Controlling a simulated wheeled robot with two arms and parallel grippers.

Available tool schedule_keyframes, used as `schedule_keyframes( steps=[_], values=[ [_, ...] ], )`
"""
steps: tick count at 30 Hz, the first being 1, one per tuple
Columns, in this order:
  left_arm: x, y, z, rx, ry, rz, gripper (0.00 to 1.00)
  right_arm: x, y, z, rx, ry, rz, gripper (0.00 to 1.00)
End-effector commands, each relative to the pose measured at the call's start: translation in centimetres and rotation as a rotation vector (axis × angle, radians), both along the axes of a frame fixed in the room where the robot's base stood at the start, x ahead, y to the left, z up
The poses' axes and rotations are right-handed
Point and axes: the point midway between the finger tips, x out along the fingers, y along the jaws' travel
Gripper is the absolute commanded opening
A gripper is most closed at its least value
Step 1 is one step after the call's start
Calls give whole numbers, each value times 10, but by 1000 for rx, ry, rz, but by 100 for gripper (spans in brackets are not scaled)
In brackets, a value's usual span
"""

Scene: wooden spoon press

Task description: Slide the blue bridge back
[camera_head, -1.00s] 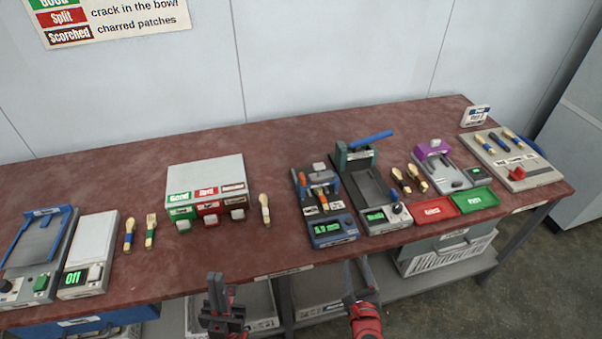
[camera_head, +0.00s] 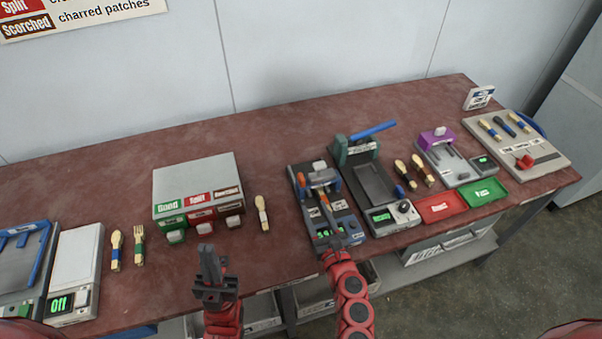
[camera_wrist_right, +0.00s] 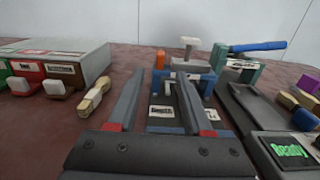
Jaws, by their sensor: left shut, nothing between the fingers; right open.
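The blue bridge (camera_head: 322,183) stands across the middle device, a dark blue-grey base with a green-lit display. It has blue side posts and a grey block on top. In the right wrist view the blue bridge (camera_wrist_right: 196,78) lies ahead of my fingers, with a pale T-shaped knob (camera_wrist_right: 188,45) above it and an orange piece at its left. My right gripper (camera_head: 328,208) is open, over the front part of this device, with nothing between its fingers; I cannot tell whether it touches anything. My left gripper (camera_head: 210,258) is shut and empty near the table's front edge.
Left of the device are a loose wooden spoon (camera_head: 262,212) and the grey sorting box (camera_head: 197,181). Close on its right is a grey press (camera_head: 374,183) with a blue lever. Red (camera_head: 441,206) and green (camera_head: 484,191) trays lie further right. Clear table lies behind the device.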

Motion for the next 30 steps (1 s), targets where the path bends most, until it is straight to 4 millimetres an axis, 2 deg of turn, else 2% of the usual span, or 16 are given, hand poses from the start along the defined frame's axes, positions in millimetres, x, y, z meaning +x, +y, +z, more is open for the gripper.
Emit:
schedule_keyframes(
  steps=[6,18,24,30],
  values=[
    [0,0,7,0,0,0,0,42,13,3,-5,-5,1,50],
    [0,0,0,0,0,0,0,106,34,0,-2,-3,-1,50],
    [0,0,-2,0,0,0,0,119,38,0,-3,0,-1,50],
    [0,0,-2,0,0,0,0,122,38,1,-3,-1,-3,50]
  ],
)
